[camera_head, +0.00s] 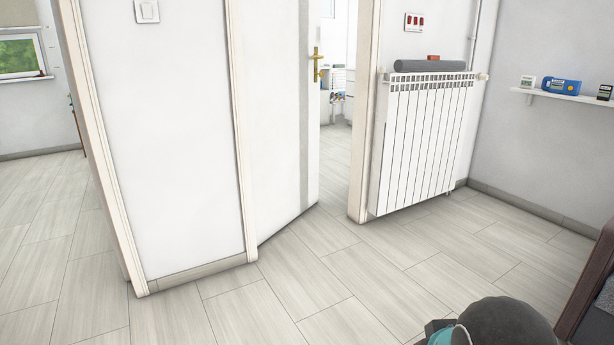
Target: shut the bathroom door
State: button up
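A white door (278,120) with a brass handle (317,66) stands partly open in the middle of the head view. Its left side is at the left door post, and it swings away from me into the room behind. A gap lies between its free edge and the right door post (363,120). Through the gap I see a light room with a small rack of items (338,82). My gripper is not in view; only a dark, rounded part of my arm with a teal cap shows at the bottom right.
A white radiator (424,145) with a grey roll (430,66) on top stands right of the doorway. A wall shelf (570,96) holds small devices. A dark brown piece of furniture (590,285) is at the right edge. The tiled floor before the door is clear.

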aim_at(281, 40)
jog(key=u, duration=0.15)
jog(key=i, duration=2.1)
jog(key=z, duration=0.35)
jog(key=i, duration=2.15)
jog(key=z, duration=0.4)
